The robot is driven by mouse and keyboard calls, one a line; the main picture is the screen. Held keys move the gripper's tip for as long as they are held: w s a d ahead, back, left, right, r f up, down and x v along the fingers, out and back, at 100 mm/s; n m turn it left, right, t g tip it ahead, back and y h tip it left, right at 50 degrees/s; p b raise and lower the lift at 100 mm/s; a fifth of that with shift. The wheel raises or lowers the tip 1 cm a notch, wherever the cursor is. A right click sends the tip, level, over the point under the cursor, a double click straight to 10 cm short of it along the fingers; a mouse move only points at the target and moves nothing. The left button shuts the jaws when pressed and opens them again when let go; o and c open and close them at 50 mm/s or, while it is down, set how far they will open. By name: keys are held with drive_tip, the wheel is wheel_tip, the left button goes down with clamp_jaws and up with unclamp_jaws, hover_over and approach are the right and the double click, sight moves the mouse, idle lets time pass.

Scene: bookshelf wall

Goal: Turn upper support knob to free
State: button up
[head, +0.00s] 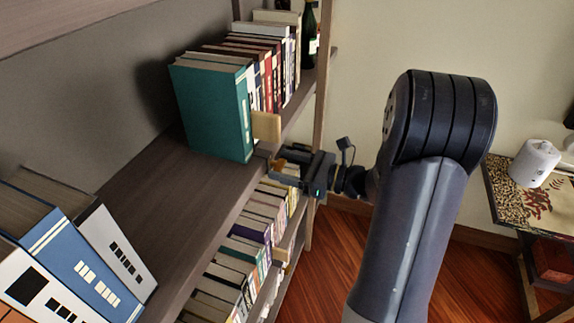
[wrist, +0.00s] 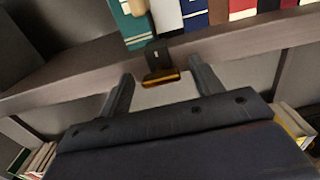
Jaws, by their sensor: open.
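A small dark block with an amber lower bar, which looks like the support knob (wrist: 161,77), sits at the front edge of the upper shelf in the wrist view. My gripper (wrist: 158,72) is open, with one finger left of the knob and one right of it. I cannot tell whether either finger touches it. In the head view, my gripper (head: 284,166) is at the shelf's front edge, just below a tan block (head: 267,127) beside the teal book. The gripper partly covers the knob there.
A teal book (head: 213,110) ends a row of upright books on the upper shelf (head: 165,178). More books (head: 250,232) fill the shelf below, close under my gripper. Blue and white books lean at lower left. A side table (head: 510,195) stands at right.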

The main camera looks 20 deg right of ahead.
drive_tip(key=b+v, duration=0.1)
drive_tip(key=v, duration=1)
drive_tip(key=shift+b, duration=0.3)
drive_tip(key=shift+w+a, duration=0.1)
drive_tip(key=p+x, duration=0.1)
drive_tip(key=x, duration=1)
drive_tip(key=shift+p, duration=0.35)
